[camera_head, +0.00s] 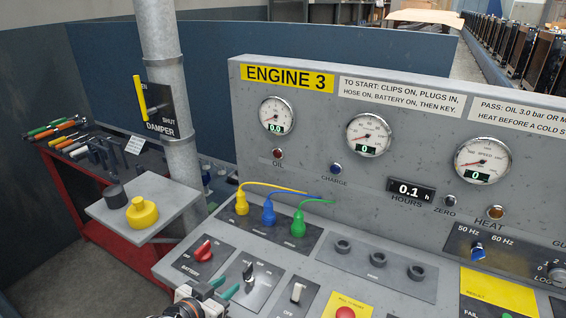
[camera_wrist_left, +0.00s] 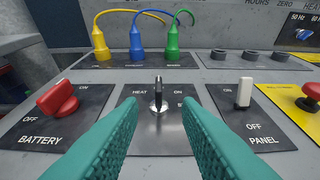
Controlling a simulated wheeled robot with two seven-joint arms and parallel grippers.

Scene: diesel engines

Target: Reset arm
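My left gripper (camera_head: 225,288) is low in the head view, over the front of the Engine 3 panel. In the left wrist view its two teal fingers (camera_wrist_left: 159,140) are spread apart with nothing between their pads. Beyond the gap stands the key switch (camera_wrist_left: 158,95), a small silver and dark lever pointing up; it also shows in the head view (camera_head: 249,272). I cannot tell whether the fingers touch the panel. The red battery switch (camera_wrist_left: 57,101) is left of the fingers, and the white panel switch (camera_wrist_left: 244,93) is to the right. My right gripper is not in view.
Yellow (camera_head: 242,203), blue (camera_head: 268,211) and green (camera_head: 298,224) plugs sit in the panel with cables attached. A side shelf (camera_head: 165,200) holds a yellow cap (camera_head: 142,212). A damper pipe (camera_head: 163,60) rises behind. Red stop buttons (camera_wrist_left: 311,94) are at the right.

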